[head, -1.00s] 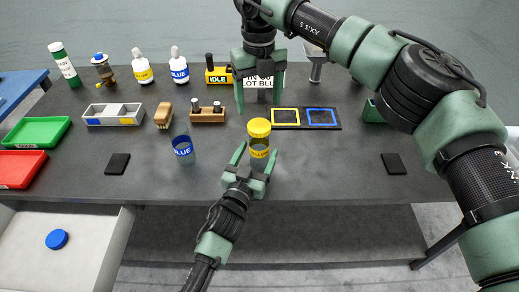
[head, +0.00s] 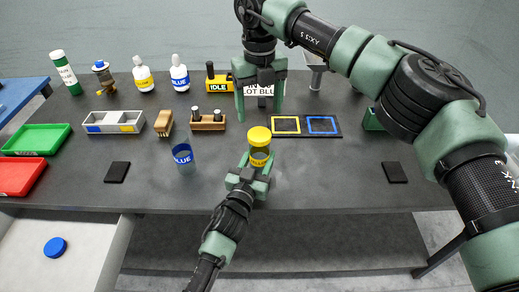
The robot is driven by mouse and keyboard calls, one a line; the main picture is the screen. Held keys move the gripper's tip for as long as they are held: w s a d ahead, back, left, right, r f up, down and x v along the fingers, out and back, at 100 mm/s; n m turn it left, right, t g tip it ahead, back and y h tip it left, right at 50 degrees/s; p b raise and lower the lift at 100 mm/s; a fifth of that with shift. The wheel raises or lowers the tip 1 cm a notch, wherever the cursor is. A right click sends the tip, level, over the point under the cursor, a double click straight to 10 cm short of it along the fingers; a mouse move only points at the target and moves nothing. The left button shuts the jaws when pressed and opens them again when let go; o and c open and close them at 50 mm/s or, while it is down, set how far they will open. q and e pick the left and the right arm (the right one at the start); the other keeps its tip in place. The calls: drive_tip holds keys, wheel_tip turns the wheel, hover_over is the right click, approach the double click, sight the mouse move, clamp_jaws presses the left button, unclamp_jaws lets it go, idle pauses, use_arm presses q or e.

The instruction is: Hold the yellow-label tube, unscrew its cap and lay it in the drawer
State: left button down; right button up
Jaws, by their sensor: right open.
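The yellow-label tube (head: 260,156) stands upright on the dark table with its yellow cap (head: 259,136) on top. My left gripper (head: 257,160) is low at the tube, with a finger on each side of it; whether the fingers press on it I cannot tell. My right gripper (head: 259,105) is open and empty, pointing down above the table behind the tube. The open drawer (head: 85,262) is at the lower left, with a blue cap (head: 55,247) lying in it.
A capless blue-label tube (head: 184,160) stands left of the yellow one. Dark pads (head: 117,172) lie on the table. A compartment tray (head: 113,122), a brush (head: 164,122), bottles (head: 179,74) and a framed mat (head: 306,124) are farther back. Green (head: 36,138) and red trays (head: 20,176) are left.

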sight(260, 134)
drive_tip(key=m, duration=0.5)
drive_tip(key=shift+m, duration=0.4)
drive_tip(key=m, duration=0.4)
drive_tip(key=shift+a, duration=0.1)
drive_tip(key=m, duration=0.6)
drive_tip(key=shift+m, duration=0.3)
drive_tip(key=m, duration=0.5)
drive_tip(key=shift+m, duration=0.4)
drive_tip(key=shift+f, duration=4)
